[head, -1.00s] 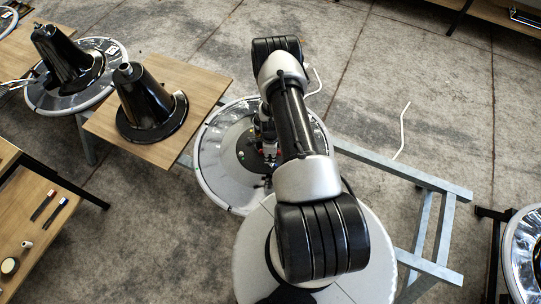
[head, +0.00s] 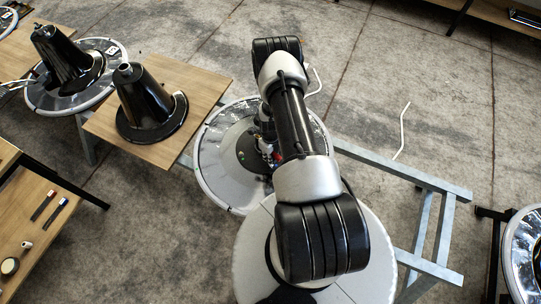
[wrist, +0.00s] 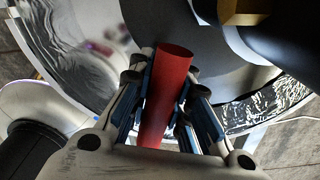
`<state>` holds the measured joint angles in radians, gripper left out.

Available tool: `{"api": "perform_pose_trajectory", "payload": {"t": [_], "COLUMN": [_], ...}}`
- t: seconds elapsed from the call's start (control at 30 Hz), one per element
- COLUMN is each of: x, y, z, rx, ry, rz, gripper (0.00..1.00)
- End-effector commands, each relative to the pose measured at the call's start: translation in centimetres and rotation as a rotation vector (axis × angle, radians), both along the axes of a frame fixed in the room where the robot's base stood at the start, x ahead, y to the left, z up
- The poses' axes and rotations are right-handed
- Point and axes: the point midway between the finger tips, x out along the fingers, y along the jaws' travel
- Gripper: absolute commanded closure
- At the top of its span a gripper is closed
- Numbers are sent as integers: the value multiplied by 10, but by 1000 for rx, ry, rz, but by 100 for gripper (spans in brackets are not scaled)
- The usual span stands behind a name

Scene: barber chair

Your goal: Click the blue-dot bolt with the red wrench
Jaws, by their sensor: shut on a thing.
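My gripper (wrist: 168,88) is shut on the red wrench (wrist: 176,62), seen in the wrist view as a plain red cylinder between blue-padded fingers. Its working end is hidden. In the head view, a bit of red (head: 278,155) shows beside my arm, over the round chair base (head: 212,160). The base is a grey disc with a bright rim and a dark centre. A small green dot (head: 241,155) shows near that centre. I cannot make out the blue-dot bolt in either view; my arm covers much of the centre. I cannot tell whether the wrench touches a bolt.
Black cones (head: 150,105) stand on a wooden board (head: 110,128) and another disc at the left. A wooden table (head: 30,215) at lower left holds small red and blue tools. A metal frame (head: 400,180) extends right of the base. Bare floor lies beyond.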

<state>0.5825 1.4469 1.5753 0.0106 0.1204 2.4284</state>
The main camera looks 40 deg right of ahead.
Motion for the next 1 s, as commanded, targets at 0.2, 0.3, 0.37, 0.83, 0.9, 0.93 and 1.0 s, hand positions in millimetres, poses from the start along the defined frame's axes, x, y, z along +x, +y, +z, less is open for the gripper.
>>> {"api": "perform_pose_trajectory", "payload": {"t": [0.2, 0.3, 0.37, 0.83, 0.9, 0.93, 1.0], "x": [0, 0, 0, 0, 0, 0, 0], "y": [-1, -1, -1, 0, 1, 1, 1], "z": [0, 0, 0, 0, 0, 0, 0], "rx": [0, 0, 0, 0, 0, 0, 0], "ry": [-1, -1, -1, 0, 0, -1, -1], "rz": [-161, -163, -163, 226, 262, 284, 362], "gripper": [100, 100, 100, 100, 100, 100, 100]}}
